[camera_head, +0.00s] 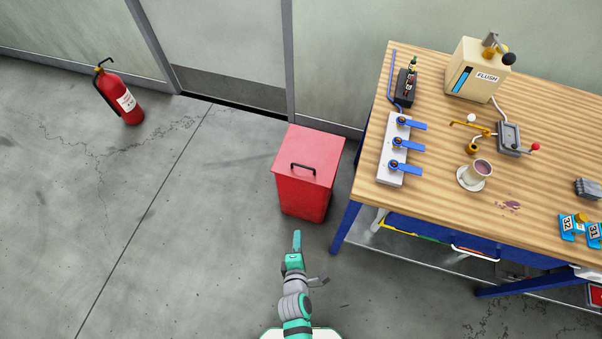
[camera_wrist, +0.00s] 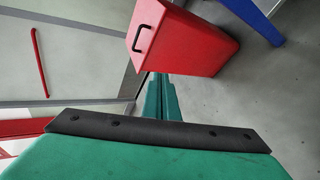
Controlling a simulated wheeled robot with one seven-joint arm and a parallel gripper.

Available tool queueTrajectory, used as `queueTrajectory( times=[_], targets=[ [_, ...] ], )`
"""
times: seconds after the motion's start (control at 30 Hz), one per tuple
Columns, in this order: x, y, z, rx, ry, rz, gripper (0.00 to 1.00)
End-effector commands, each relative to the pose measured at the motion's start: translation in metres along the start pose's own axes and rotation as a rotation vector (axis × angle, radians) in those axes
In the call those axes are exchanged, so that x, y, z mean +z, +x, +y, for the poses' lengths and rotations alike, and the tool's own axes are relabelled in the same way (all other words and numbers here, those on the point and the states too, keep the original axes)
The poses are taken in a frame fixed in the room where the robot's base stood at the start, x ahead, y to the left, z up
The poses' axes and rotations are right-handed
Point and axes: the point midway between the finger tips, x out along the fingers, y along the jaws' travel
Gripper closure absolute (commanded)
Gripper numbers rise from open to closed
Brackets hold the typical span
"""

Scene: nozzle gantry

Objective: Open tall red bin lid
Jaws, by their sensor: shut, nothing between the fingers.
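The tall red bin (camera_head: 303,197) stands on the floor left of the workbench. Its lid (camera_head: 318,150) is closed, with a black handle (camera_head: 302,168) on top near the front edge. In the wrist view the bin (camera_wrist: 205,42) lies just beyond my fingers, and the handle (camera_wrist: 141,38) shows at upper left of it. My gripper (camera_head: 297,240) is in front of the bin, apart from the handle. Its green fingers (camera_wrist: 161,98) are shut together with nothing between them.
A wooden workbench (camera_head: 440,172) with blue legs stands right of the bin, carrying valves, a cup and a flush box. A red fire extinguisher (camera_head: 122,100) stands at left by the wall. A door (camera_head: 220,45) is behind. The floor left of the bin is clear.

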Motion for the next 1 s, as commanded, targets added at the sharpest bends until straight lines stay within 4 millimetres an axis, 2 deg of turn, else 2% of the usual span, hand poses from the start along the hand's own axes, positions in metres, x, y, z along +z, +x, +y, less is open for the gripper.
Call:
queueTrajectory(
  times=[0.03,0.2,0.4,0.5,0.63,0.87,1.0],
  targets=[
    [-0.002,0.024,0.005,-0.007,-0.108,-0.011,1.0],
    [-0.002,0.091,0.017,-0.065,-0.509,-0.064,1.0],
    [-0.005,0.157,0.047,-0.142,-0.928,-0.118,1.0],
    [-0.007,0.178,0.062,-0.175,-1.078,-0.136,1.0],
    [-0.007,0.194,0.075,-0.206,-1.2,-0.152,1.0],
    [-0.005,0.209,0.08,-0.222,-1.255,-0.159,1.0],
    [0.0,0.229,0.079,-0.223,-1.252,-0.159,1.0]
  ],
)
